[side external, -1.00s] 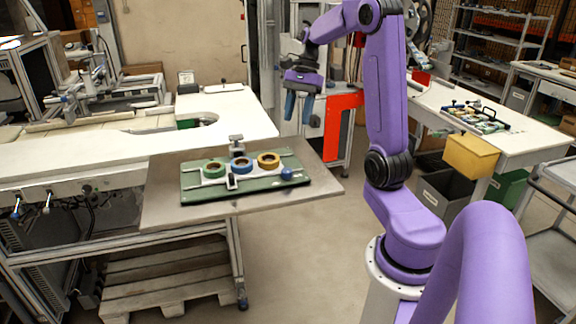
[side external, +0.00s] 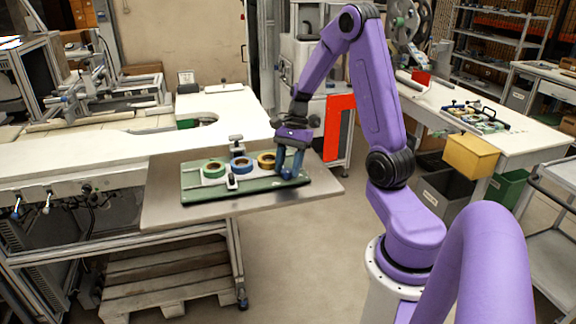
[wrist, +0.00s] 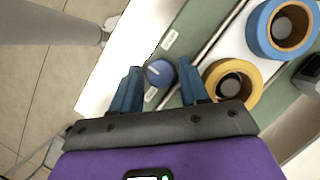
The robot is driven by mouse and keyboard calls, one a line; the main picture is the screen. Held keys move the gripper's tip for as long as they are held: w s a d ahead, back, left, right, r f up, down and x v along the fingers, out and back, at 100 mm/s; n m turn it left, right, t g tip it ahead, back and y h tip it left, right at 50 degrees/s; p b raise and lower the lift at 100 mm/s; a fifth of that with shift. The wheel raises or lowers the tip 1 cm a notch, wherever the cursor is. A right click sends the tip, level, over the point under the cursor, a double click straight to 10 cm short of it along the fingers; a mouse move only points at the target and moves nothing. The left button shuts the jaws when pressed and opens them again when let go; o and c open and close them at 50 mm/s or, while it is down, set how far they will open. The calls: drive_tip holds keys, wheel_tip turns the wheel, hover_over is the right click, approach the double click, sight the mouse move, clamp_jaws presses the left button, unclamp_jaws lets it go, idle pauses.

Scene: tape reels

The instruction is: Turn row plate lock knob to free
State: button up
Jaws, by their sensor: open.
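The blue lock knob (wrist: 159,73) sits at the end of the green row plate (wrist: 190,40), with small white labels beside it. In the side view the knob (side external: 286,174) is at the plate's right end, partly hidden by my fingers. My gripper (wrist: 158,90) is open, its blue fingers on either side of the knob in the wrist view. In the side view my gripper (side external: 289,165) points down at the plate's right end. I cannot tell whether the fingers touch the knob.
Green (side external: 214,170), blue (side external: 241,165) and yellow (side external: 266,160) tape reels stand in a row on the plate, the yellow one close to my right finger in the wrist view. The plate lies on a grey board (side external: 160,205). A metal clamp-like part (side external: 236,142) stands behind the reels.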

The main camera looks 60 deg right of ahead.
drive_tip(key=shift+c, duration=0.2)
drive_tip(key=c, duration=0.7)
drive_tip(key=n+g, duration=0.1)
drive_tip(key=n, duration=0.4)
drive_tip(key=shift+w+g+h, duration=0.2)
drive_tip(key=shift+g+h, duration=0.1)
drive_tip(key=shift+g, duration=0.1)
drive_tip(key=n+g+h, duration=0.1)
drive_tip(key=n, duration=0.3)
drive_tip(key=shift+w+a, duration=0.1)
drive_tip(key=n+g+h, duration=0.1)
drive_tip(key=n, duration=0.4)
drive_tip(key=shift+a, duration=0.1)
drive_tip(key=shift+w+a+n+g+h, duration=0.15)
drive_tip(key=shift+n+h, duration=0.35)
drive_tip(key=shift+n, duration=0.45)
drive_tip(key=shift+s+d+n+g+h, duration=0.15)
drive_tip(key=shift+n+h, duration=0.35)
drive_tip(key=shift+n, duration=0.45)
drive_tip(key=shift+w+a, duration=0.1)
